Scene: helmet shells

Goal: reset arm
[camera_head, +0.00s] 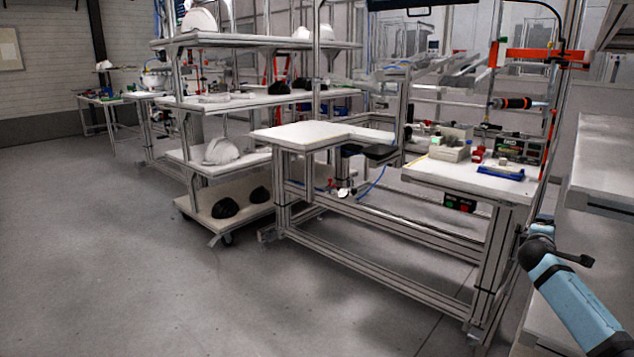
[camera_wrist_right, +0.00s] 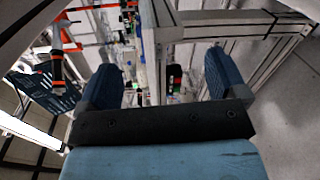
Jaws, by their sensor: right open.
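My right arm comes in at the lower right of the head view. Its gripper (camera_head: 560,256) is in the air, to the right of the workbench (camera_head: 470,184). In the right wrist view the same gripper (camera_wrist_right: 163,82) has its two blue fingers wide apart, with nothing between them. Behind the fingers that view shows the bench's metal frame and small items, out of reach of the fingertips as far as I can see. My left gripper is in neither view.
A wheeled shelf rack (camera_head: 250,42) holds white and black helmet shells. A white shell (camera_head: 221,151) and a black shell (camera_head: 226,208) are on its lower levels. Blue and red parts are on the workbench. White shelves (camera_head: 605,190) stand close at the right. The floor at left is clear.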

